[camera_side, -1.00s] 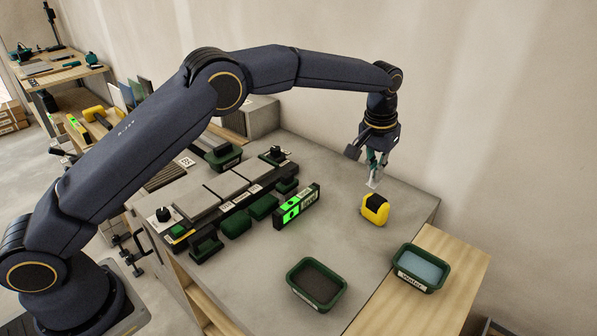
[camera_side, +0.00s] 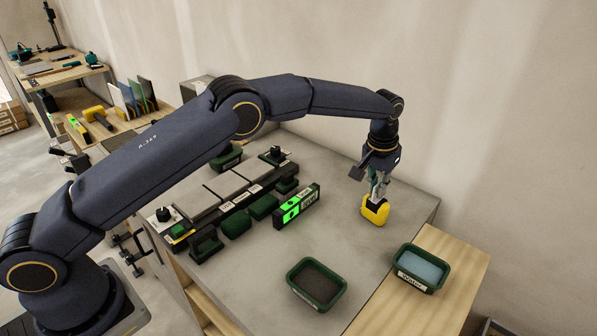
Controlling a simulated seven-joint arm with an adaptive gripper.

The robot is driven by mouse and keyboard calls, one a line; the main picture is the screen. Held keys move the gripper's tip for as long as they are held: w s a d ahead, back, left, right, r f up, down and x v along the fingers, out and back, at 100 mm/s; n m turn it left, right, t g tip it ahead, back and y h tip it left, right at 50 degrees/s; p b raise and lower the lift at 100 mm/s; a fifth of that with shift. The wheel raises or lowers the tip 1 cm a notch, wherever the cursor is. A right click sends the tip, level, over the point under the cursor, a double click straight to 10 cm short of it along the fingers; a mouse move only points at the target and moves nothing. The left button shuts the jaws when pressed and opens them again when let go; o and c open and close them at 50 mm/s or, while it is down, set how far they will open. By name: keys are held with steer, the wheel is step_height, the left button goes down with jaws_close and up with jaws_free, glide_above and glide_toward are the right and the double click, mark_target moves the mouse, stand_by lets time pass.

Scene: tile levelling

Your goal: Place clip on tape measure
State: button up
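The yellow and black tape measure (camera_side: 375,212) stands on the grey worktop at the right. My gripper (camera_side: 378,194) points down directly over it, with its tips at the tape measure's top. A small pale piece, which looks like the clip (camera_side: 377,189), shows between the fingers, and the gripper looks shut on it. The fingers and the small size hide most of the clip. I cannot tell whether the clip touches the tape measure.
A green level (camera_side: 296,206), green blocks (camera_side: 264,206) and grey tiles (camera_side: 228,184) lie left of the gripper. A dark-filled green tray (camera_side: 341,297) is in front, and a water tray (camera_side: 419,268) is at the right. The worktop around the tape measure is clear.

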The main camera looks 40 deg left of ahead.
steer(key=shift+o, duration=1.4)
step_height(320, 180, up, 12)
steer(key=s, duration=0.2)
steer(key=s+a+r+t, duration=0.1)
steer(key=s+a+r, duration=0.6)
steer(key=r, duration=0.3)
steer(key=s+a+r+t, duration=0.15)
steer(key=s+a, duration=0.25)
steer(key=s, duration=0.5)
steer(key=s+a+r, duration=0.2)
steer(key=s+a, duration=0.3)
steer(key=s, duration=0.3)
steer(key=s+a+f, duration=0.1)
steer(key=s+f, duration=0.2)
steer(key=s, duration=0.3)
steer(key=s+a+f+t, duration=0.1)
steer(key=s+f, duration=0.3)
steer(key=s, duration=0.3)
steer(key=shift+a+f, duration=0.2)
